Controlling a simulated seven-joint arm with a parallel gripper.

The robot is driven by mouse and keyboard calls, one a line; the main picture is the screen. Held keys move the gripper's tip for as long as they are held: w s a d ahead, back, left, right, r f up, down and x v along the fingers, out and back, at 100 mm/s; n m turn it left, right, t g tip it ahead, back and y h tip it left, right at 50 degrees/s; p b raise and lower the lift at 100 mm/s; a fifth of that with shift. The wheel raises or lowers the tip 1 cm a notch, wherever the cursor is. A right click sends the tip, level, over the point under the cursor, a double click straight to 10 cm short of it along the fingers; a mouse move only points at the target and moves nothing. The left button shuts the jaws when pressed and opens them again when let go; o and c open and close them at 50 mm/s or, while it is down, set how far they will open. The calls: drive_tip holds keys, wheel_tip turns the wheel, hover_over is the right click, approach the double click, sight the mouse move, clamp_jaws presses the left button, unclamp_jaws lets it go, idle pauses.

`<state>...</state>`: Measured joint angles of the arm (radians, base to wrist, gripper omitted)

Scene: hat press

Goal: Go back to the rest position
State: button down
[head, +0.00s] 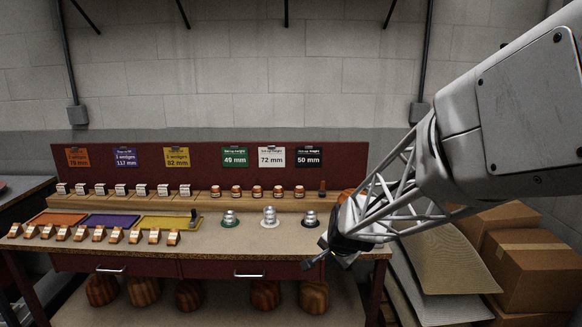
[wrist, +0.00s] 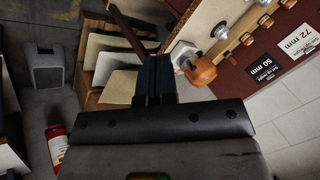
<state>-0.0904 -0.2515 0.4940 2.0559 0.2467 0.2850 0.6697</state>
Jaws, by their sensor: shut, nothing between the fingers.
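My gripper (head: 318,262) is at the right end of the workbench (head: 200,255), by its front edge in the head view. Its fingers point down and left and carry nothing. In the wrist view the fingers (wrist: 154,72) are together. My arm reaches in from the upper right of the head view and hides part of the bench's right end. An orange-brown wooden block (wrist: 203,72) and a pale piece (wrist: 182,52) appear just right of the fingers in the wrist view; I cannot tell their distance from the fingers.
Three silver pieces stand on the bench, one (head: 269,215) in the middle. Orange, purple (head: 110,221) and yellow mats lie left, with small wooden wedges in front. Cardboard boxes (head: 535,265) and leaning sheets (head: 445,258) stand right. A red extinguisher (wrist: 57,145) shows in the wrist view.

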drive_tip(key=s+d+r+n+g, duration=0.1)
drive_tip(key=s+d+r+n, duration=0.1)
drive_tip(key=s, duration=0.9)
drive_tip(key=s+d+r+n+g+h, duration=0.1)
drive_tip(key=s+d+r+n, duration=0.2)
drive_tip(key=s, duration=0.8)
drive_tip(key=s+d+r+n+g, duration=0.1)
drive_tip(key=s+r+n, duration=0.3)
drive_tip(key=s, duration=0.8)
drive_tip(key=shift+d+r+g+h, duration=0.3)
drive_tip(key=shift+d+r+g, duration=0.15)
drive_tip(key=shift+d, duration=0.25)
